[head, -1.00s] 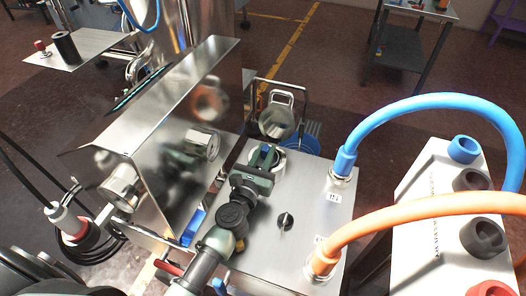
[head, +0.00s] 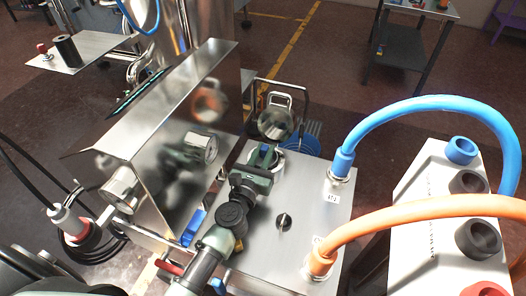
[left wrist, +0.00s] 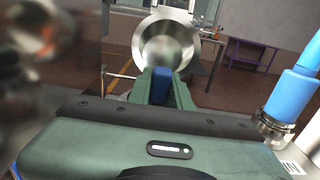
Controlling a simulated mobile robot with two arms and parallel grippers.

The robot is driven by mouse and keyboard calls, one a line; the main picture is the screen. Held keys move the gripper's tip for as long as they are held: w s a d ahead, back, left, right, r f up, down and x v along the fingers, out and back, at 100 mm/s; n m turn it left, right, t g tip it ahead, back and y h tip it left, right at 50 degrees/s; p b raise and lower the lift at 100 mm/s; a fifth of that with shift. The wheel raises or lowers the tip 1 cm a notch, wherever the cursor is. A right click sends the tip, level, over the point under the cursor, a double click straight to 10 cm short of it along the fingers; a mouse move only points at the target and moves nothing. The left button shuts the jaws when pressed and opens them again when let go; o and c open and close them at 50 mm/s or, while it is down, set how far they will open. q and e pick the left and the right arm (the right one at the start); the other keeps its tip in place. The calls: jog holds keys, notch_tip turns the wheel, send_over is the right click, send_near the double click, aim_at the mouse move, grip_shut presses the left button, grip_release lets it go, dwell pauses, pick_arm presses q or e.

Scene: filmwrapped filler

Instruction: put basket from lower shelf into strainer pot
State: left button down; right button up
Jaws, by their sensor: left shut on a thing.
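My left gripper (head: 264,155) is above the far edge of the steel machine top, and its fingers also show in the left wrist view (left wrist: 161,86). A pale metal ring (head: 281,160), possibly the strainer pot's rim, is partly hidden below the gripper. My right gripper is not in view.
A slanted steel housing (head: 170,115) stands close left of the gripper. Blue (head: 430,108) and orange (head: 420,213) hoses arch on the right toward a white box (head: 436,190). A metal rail (head: 303,92) and a blue round thing (head: 306,146) are beyond the machine top.

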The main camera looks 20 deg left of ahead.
pick_arm(q)
jog(key=shift+w+d+r+p, duration=0.1)
jog(key=shift+d+r+p, duration=0.05)
jog(key=shift+r+p, duration=0.7)
jog(key=shift+r, duration=0.1)
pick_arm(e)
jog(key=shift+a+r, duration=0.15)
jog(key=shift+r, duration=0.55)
pick_arm(q)
jog(key=shift+d, duration=0.1)
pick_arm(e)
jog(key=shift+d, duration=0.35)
